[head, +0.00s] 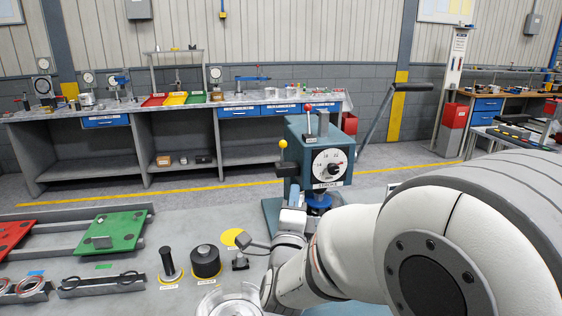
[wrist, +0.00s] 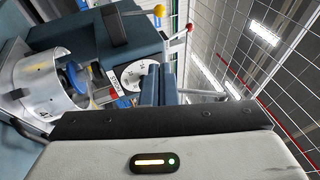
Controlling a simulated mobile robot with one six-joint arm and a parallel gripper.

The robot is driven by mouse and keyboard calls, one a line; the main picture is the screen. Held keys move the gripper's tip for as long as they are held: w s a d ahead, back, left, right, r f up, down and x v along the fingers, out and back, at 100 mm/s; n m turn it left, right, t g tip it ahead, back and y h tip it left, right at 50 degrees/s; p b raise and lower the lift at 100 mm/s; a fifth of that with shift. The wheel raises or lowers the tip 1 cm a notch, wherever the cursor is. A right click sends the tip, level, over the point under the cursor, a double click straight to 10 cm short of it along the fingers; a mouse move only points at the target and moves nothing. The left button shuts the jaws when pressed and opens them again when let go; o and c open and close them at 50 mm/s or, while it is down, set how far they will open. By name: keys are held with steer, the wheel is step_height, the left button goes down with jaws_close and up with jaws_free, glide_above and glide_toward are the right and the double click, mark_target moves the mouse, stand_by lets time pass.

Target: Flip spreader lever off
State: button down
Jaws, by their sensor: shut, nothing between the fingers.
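The teal machine (head: 340,150) stands on the bench with a round white dial (head: 329,163) on its front. One lever ends in a yellow knob (head: 283,145) at its left side. Another ends in a red knob (head: 308,107) on top and stands upright. I cannot read which is the spreader lever. Both the yellow knob (wrist: 159,11) and the red knob (wrist: 190,28) show in the wrist view, beyond my fingers. My gripper (head: 296,192) is low in front of the machine, below the dial. Its fingers (wrist: 160,70) are together and empty, apart from both knobs.
A long bar with a black handle (head: 411,87) sticks out at the machine's right. A black spool (head: 206,262), a post (head: 168,262) and a yellow disc (head: 233,237) stand left of my arm. A green plate (head: 112,231) lies farther left. My arm covers the right front.

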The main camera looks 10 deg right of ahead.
stand_by(0.4)
steer(key=p, duration=0.4)
glide_toward(282, 153)
steer(key=w+d+r, duration=0.1)
steer(key=d+r, duration=0.2)
steer(key=d, duration=0.2)
steer(key=shift+w+a+r+p, duration=0.3)
steer(key=shift+w+a+p, duration=0.15)
steer(key=shift+w, duration=0.35)
steer(key=shift+w+a+r+p, duration=0.35)
steer(key=shift+w+a, duration=0.1)
steer(key=shift+w, duration=0.35)
